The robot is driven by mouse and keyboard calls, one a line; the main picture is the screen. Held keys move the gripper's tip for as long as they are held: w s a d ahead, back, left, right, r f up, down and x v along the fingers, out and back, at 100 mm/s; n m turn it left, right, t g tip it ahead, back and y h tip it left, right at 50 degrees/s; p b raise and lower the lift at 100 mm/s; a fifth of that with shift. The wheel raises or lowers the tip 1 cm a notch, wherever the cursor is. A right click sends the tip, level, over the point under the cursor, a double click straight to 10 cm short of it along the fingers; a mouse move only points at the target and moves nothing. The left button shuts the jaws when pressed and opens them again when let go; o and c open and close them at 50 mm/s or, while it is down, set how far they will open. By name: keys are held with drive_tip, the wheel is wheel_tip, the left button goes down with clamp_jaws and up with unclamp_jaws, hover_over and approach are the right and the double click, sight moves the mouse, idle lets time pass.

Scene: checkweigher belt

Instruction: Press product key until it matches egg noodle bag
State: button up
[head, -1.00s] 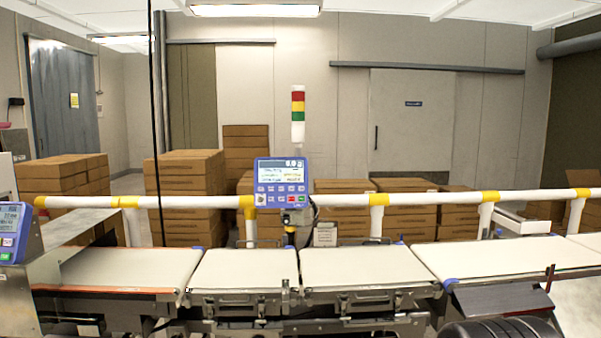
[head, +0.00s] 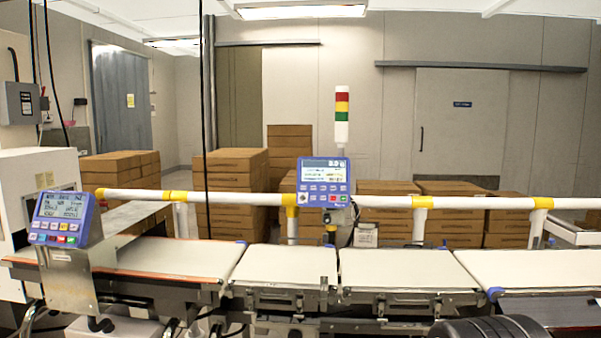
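A blue checkweigher panel (head: 324,183) with a lit screen and rows of small keys stands behind the belt at centre. Its top line seems to read 0.0 g, and the smaller text and key labels are too small to read. A second blue panel (head: 62,218) with a screen and coloured keys sits on a metal box at the left. I cannot tell which key is the product key. No egg noodle bag shows on the belts. My gripper is not recognisable in view, and nothing touches either panel.
Pale belt sections (head: 285,265) run across the front and look empty. A white rail (head: 380,202) with yellow joints runs behind them. A red, yellow and green light tower (head: 342,117) stands above the centre panel. Brown cartons (head: 235,190) are stacked behind. A dark ribbed part, probably mine, shows at bottom right.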

clamp_jaws()
idle(1.0)
wheel_tip(320, 180, up, 10)
drive_tip(key=p, duration=1)
drive_tip(key=shift+r, duration=0.2)
